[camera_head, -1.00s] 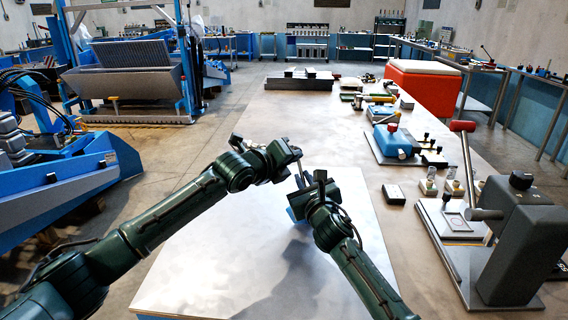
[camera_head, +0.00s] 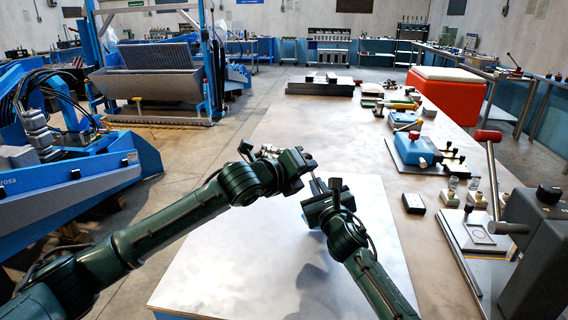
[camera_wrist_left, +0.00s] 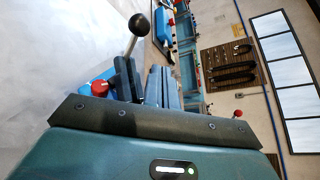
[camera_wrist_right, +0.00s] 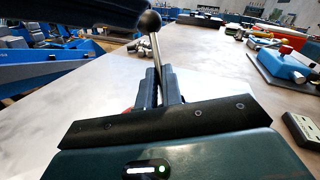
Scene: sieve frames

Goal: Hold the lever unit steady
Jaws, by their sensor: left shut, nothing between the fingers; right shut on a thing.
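The lever unit shows in the right wrist view as a metal rod (camera_wrist_right: 155,48) with a black ball knob. In the left wrist view the black knob (camera_wrist_left: 139,24) shows beside my fingers, with a red knob (camera_wrist_left: 99,88) and a bit of blue body near it. My right gripper (camera_head: 322,188) is shut on the lever unit; its fingers (camera_wrist_right: 160,75) close around the rod's lower part. My left gripper (camera_head: 303,165) is shut and empty, close beside the rod. In the head view the grippers hide most of the unit.
A pale panel (camera_head: 250,250) lies under my arms on the table. At right are a blue-bodied device (camera_head: 415,150), a small black box (camera_head: 413,203) and a grey lever press (camera_head: 545,240) with a red-tipped handle. A red box (camera_head: 445,98) stands farther back.

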